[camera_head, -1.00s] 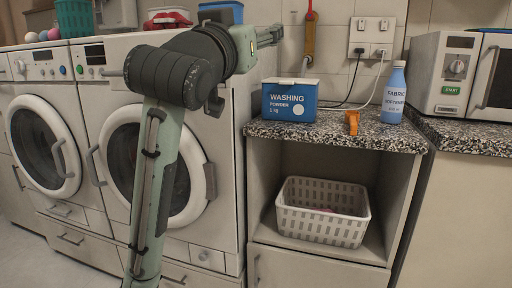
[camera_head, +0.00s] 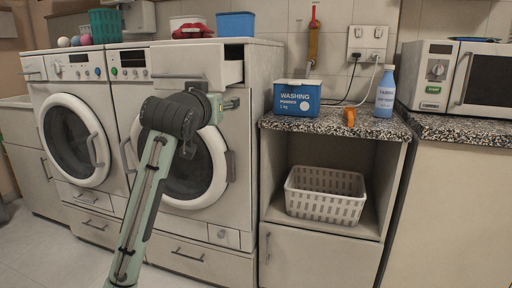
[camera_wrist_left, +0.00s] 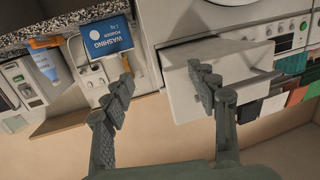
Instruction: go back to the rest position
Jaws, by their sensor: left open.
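My left arm comes up from the lower left in the head view, in front of the right washing machine (camera_head: 219,205). Its gripper (camera_head: 236,103) shows small at the right of the dark wrist, near the machine's front. In the left wrist view the gripper (camera_wrist_left: 160,74) has its two fingers spread wide, with nothing between them. A pulled-out white drawer (camera_head: 205,58) of the machine is above the gripper in the head view; it also shows behind the right finger in the wrist view (camera_wrist_left: 176,85). My right gripper is not in view.
A blue washing powder box (camera_head: 297,98), an orange object (camera_head: 349,117) and a softener bottle (camera_head: 384,93) stand on the speckled counter (camera_head: 325,122). A white basket (camera_head: 325,207) sits in the open shelf below. A microwave (camera_head: 437,75) stands at the right. The floor in front is partly visible.

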